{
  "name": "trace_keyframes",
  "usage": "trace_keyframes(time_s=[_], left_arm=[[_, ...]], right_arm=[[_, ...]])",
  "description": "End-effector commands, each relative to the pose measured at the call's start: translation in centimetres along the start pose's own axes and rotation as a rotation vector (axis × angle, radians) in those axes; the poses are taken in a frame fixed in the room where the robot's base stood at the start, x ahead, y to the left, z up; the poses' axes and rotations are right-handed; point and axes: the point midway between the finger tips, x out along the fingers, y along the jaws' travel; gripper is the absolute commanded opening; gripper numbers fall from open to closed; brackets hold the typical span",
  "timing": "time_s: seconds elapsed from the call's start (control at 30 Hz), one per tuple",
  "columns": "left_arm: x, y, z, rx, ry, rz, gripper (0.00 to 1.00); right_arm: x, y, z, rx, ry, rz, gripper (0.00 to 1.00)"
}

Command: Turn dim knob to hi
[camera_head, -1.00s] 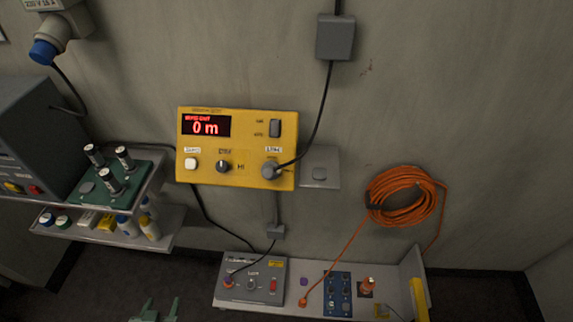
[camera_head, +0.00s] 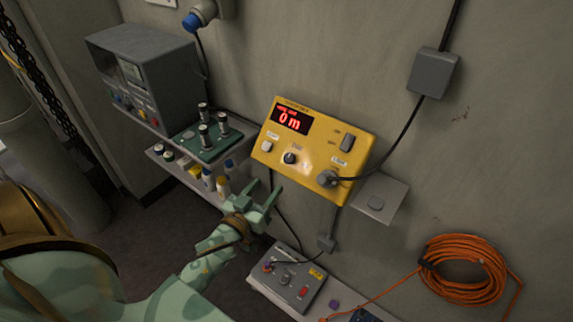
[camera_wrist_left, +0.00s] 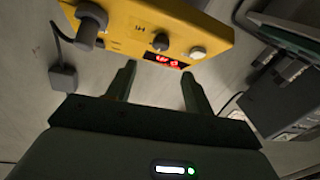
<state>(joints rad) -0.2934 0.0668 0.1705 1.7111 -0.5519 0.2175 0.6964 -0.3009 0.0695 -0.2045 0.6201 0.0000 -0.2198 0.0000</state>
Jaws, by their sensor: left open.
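The yellow box (camera_head: 322,178) is on the wall, with a red display reading "0 m". Its small dark dim knob (camera_head: 290,158) sits between a white button (camera_head: 267,146) and a larger grey plug (camera_head: 327,178) with a cable. A "HI" mark is just right of the knob; the pointer is too small to read. My left gripper (camera_head: 261,193) is open and empty, below and in front of the box, apart from it. In the left wrist view the knob (camera_wrist_left: 161,42) is beyond the open fingers (camera_wrist_left: 158,82). My right gripper is out of view.
A shelf at left holds a grey instrument (camera_head: 150,80) and a green board (camera_head: 207,145) with upright cylinders; bottles (camera_head: 215,184) are below. A grey control panel (camera_head: 287,280) is lower down. A black cable hangs from the box. An orange cable coil (camera_head: 465,270) hangs at right.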

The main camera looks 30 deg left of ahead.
Motion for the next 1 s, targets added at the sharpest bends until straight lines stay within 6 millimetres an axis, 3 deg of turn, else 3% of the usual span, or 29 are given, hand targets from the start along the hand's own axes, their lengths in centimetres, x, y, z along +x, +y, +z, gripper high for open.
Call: trace_keyframes(time_s=[0.2, 0.4, 0.6, 0.87, 1.0], left_arm=[[5.8, 0.0, 0.0, 0.002, 0.001, -0.001, 0.52], [9.3, 0.0, 0.1, 0.0, 0.001, 0.0, 0.52], [10.7, 0.0, 0.1, 0.002, -0.001, 0.0, 0.52], [10.8, 0.0, 0.1, 0.002, -0.001, -0.001, 0.52], [10.8, 0.0, 0.1, 0.001, -0.001, -0.001, 0.13]], right_arm=[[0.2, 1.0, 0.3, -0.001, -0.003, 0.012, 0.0], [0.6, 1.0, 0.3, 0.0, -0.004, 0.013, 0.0], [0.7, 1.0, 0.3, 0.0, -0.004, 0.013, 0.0], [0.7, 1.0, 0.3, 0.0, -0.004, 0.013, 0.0], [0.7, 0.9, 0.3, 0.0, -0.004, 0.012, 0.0]])
